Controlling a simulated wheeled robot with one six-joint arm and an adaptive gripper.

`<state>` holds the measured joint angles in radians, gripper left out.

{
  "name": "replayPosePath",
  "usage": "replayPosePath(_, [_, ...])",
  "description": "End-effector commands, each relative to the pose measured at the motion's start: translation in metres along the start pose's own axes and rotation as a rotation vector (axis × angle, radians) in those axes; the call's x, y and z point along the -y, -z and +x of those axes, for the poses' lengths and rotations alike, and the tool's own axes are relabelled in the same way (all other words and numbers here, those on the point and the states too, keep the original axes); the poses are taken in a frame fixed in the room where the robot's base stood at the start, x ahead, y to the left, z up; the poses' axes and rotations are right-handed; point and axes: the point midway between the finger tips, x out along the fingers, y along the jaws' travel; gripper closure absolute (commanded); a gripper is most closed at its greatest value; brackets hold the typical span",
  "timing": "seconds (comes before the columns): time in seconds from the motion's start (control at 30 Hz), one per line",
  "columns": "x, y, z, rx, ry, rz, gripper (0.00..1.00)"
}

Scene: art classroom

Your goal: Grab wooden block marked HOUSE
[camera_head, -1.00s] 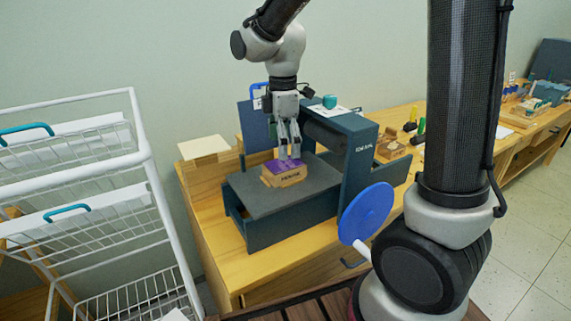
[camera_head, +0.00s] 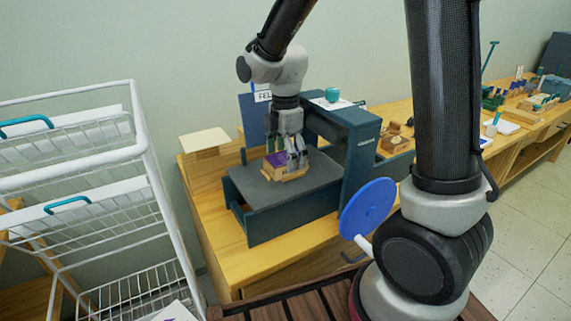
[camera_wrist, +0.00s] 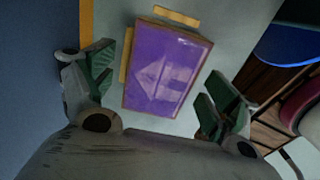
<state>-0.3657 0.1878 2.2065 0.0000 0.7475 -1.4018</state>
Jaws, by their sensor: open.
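A wooden block with a purple top (camera_head: 275,159) lies on the dark grey bed (camera_head: 250,188) of a blue press. In the wrist view, the purple top (camera_wrist: 166,66) bears a pale, house-like shape. No word can be read on it now. My gripper (camera_head: 288,156) is open just over the block, partly hiding it in the head view. In the wrist view, my gripper (camera_wrist: 160,86) has one green-padded finger on either side of the block, with gaps between. Contact cannot be told.
Light wood strips (camera_wrist: 176,16) lie along two sides of the block. The blue press frame (camera_head: 358,150) rises right of the bed, with a round blue wheel (camera_head: 368,209) in front. A white wire rack (camera_head: 140,125) stands left. A teal cup (camera_head: 333,95) sits on the press.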

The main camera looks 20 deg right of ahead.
Motion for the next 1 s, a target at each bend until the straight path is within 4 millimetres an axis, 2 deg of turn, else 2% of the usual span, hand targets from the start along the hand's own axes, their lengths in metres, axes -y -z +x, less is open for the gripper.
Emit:
replayPosePath(0.1, [0.001,0.000,0.011,0.000,0.001,0.000,0.12])
replayPosePath(0.33, [0.000,0.000,0.012,0.000,0.000,0.000,0.12])
replayPosePath(0.37, [0.000,0.000,0.012,0.000,0.000,0.000,0.16])
replayPosePath(0.63, [0.000,0.000,0.012,0.000,0.000,0.000,0.65])
replayPosePath(0.9, [0.000,0.000,0.011,0.000,-0.001,0.000,0.66])
replayPosePath(1.0, [-0.001,0.000,0.002,0.000,-0.003,0.000,0.66])
